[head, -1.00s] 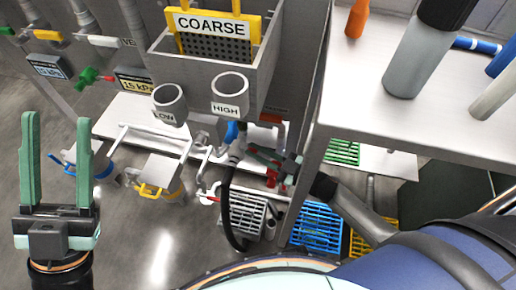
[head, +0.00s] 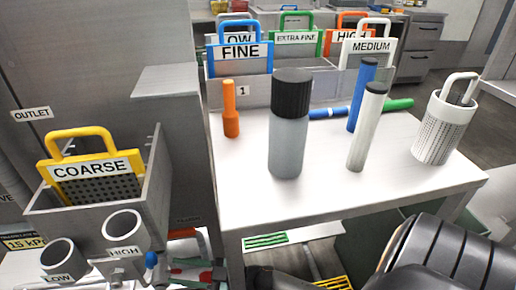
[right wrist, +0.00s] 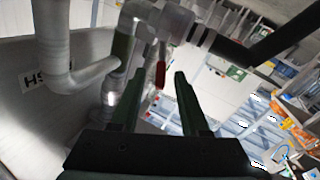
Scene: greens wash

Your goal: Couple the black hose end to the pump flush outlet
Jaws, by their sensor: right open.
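In the right wrist view, a black hose (right wrist: 232,50) runs in from the upper right to a pale translucent collar (right wrist: 182,24) on a metal fitting. I cannot tell how firmly the hose end sits in it. A red lever (right wrist: 160,74) hangs below the fitting. My right gripper (right wrist: 157,88) is open, its green fingers below the fitting and on either side of the lever in the picture; no grip shows. In the head view my right gripper (head: 192,272) is small and partly hidden at the bottom, below the grey tank. My left gripper is out of view.
The yellow-handled COARSE screen (head: 95,170) stands in the tank above the LOW (head: 58,258) and HIGH (head: 124,226) pipes. A white table (head: 235,175) at right carries a grey bottle (head: 288,140), an orange bottle (head: 230,108), tubes and a perforated holder (head: 440,130).

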